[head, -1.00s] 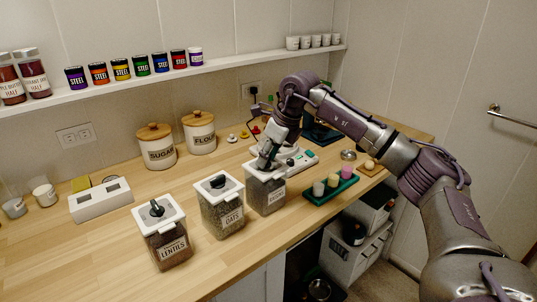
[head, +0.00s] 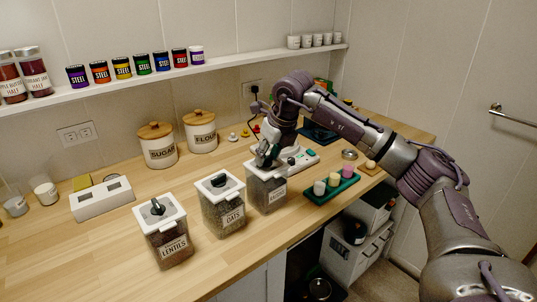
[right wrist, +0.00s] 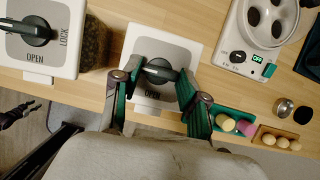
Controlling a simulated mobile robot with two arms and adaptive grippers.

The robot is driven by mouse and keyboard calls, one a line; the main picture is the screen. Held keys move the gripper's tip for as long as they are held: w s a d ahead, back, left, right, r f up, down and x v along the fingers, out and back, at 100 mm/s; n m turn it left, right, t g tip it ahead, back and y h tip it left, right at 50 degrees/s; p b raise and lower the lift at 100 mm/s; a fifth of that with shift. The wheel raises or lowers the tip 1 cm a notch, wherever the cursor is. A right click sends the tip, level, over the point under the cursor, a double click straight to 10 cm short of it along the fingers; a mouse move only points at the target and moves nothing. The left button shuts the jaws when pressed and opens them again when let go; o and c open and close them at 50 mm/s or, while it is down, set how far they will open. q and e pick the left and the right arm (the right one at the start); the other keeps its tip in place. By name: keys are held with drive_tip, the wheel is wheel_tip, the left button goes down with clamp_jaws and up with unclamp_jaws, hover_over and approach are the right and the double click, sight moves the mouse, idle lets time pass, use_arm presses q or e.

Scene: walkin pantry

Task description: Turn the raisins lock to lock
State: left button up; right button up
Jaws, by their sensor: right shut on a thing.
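The raisins jar (head: 268,196) is a clear square container with a white lid, the rightmost of three near the counter's front edge. Its label is partly readable. In the right wrist view its lid (right wrist: 190,35) has a grey plate and a black knob (right wrist: 160,67), whose handle points right. The word OPEN sits below the knob, partly covered; any mark on the right is hidden by a finger. My right gripper (head: 265,158) is shut on the knob, its green-padded fingers on either side in the right wrist view (right wrist: 160,88). My left gripper is not in the head view.
A green tray (head: 340,192) with small cups lies right; a white appliance (head: 305,157) stands behind. Sugar (head: 158,150) and flour (head: 200,135) canisters stand at the back. A dark shape at the wrist view's left is unclear.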

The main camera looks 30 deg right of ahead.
drive_tip(key=o, duration=1.2)
drive_tip(key=shift+c, duration=0.2)
drive_tip(key=shift+r, duration=0.1)
drive_tip(key=v, duration=1.1)
drive_tip(key=shift+s+r, duration=0.15)
drive_tip(key=shift+r, duration=0.25)
